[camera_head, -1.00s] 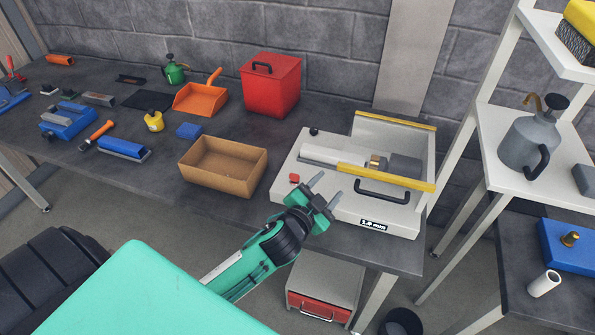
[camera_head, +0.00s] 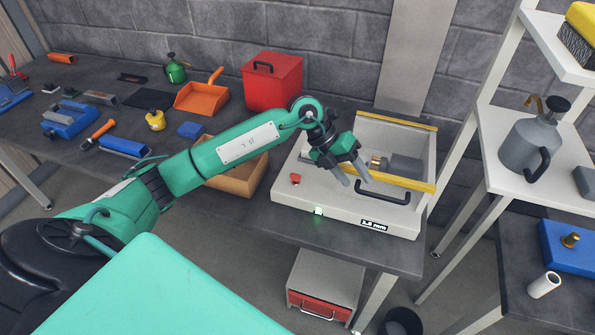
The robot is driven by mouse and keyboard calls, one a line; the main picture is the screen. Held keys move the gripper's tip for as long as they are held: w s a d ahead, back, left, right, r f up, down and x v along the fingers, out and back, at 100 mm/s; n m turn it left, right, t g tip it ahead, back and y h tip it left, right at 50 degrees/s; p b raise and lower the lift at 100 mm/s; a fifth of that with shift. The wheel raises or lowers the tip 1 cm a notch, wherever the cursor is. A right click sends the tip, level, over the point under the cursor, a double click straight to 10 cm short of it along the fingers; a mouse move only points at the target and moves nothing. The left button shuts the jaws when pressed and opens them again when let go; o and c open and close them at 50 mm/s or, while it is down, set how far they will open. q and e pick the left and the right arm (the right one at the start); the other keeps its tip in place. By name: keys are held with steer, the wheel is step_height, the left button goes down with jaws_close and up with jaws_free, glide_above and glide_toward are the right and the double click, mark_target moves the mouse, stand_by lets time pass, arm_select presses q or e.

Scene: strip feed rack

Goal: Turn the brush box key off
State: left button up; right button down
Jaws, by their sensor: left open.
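The pale grey machine box (camera_head: 282,197) stands at the right end of the dark workbench. It has a yellow bar, a black handle (camera_head: 380,191) and a "1.8 mm" label. A small red key-like knob (camera_head: 295,179) sits on its left top. A small green light (camera_head: 318,211) glows on its front edge. My left gripper (camera_head: 357,181) is open and empty, fingers pointing down over the box, right of the red knob and near the black handle. My left arm hides the box's back left part. My right gripper is not in view.
A cardboard tray (camera_head: 243,185) is partly behind my left arm. A red bin (camera_head: 272,82), an orange dustpan (camera_head: 200,98) and several tools lie farther left on the bench. A white shelf rack (camera_head: 497,150) rises on the right. A drawer unit (camera_head: 327,280) stands below.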

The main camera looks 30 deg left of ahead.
arm_select(q)
steer(key=w+a+y, duration=0.2)
steer(key=a+y, duration=0.3)
steer(key=a, duration=0.5)
steer(key=n+g+y, duration=0.1)
steer(key=n+y, duration=0.1)
steer(key=y, duration=0.1)
glide_toward(295, 174)
steer(key=f+p, duration=0.2)
steer(key=f, duration=0.2)
steer(key=f+p, duration=0.2)
steer(key=f, duration=0.2)
steer(key=shift+w+d, duration=0.15)
steer(key=shift+d, duration=0.05)
steer(key=shift+f, duration=0.6)
steer(key=c, duration=1)
